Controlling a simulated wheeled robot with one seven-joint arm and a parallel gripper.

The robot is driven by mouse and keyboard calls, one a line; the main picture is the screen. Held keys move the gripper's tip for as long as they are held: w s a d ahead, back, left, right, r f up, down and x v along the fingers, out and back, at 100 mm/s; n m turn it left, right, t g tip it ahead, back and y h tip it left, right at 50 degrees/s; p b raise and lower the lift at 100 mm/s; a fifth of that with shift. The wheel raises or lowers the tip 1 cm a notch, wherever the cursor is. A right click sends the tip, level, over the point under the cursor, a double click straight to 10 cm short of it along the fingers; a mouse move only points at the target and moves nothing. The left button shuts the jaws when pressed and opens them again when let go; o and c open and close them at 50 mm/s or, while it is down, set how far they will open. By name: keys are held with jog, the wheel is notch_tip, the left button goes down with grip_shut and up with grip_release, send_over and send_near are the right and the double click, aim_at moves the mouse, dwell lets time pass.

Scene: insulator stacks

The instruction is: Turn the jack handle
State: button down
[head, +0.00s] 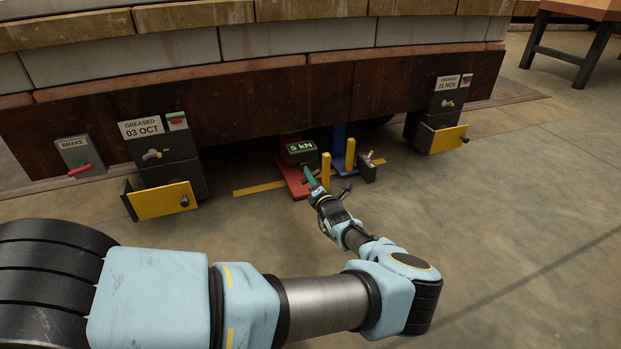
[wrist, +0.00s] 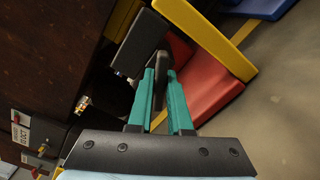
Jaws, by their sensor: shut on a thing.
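The jack stands low in front of the brown curved skirt, with a red base (head: 291,181) and a dark box whose display (head: 301,147) reads 5 kN. My gripper (head: 309,173) reaches it from the front, its teal fingers beside the red base. In the wrist view my gripper (wrist: 160,76) is closed around a dark grey piece (wrist: 161,58), which appears to be the jack handle. The fingers hide part of it. The red base (wrist: 207,80) also shows there. The handle's full shape is hard to make out.
Yellow posts (head: 326,170) stand just right of my gripper. A blue stand (head: 339,145) and a small grey box (head: 367,168) are beyond. Grease boxes with yellow flaps (head: 163,201) (head: 447,138) stand either side; a red-handled brake box (head: 80,157) is far left.

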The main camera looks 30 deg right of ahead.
jog(key=shift+m, duration=0.3)
jog(key=m+p, duration=0.1)
jog(key=m, duration=0.2)
jog(key=shift+m, duration=2.7)
jog(key=c, duration=0.8)
grip_release()
jog(key=shift+c, duration=0.2)
jog(key=shift+s+r, duration=0.1)
jog(key=s+a+p, duration=0.1)
jog(key=s+p, duration=0.3)
jog(key=s, duration=0.6)
jog(key=shift+s+a, duration=0.2)
jog(key=shift+s, duration=0.1)
jog(key=shift+o, duration=0.4)
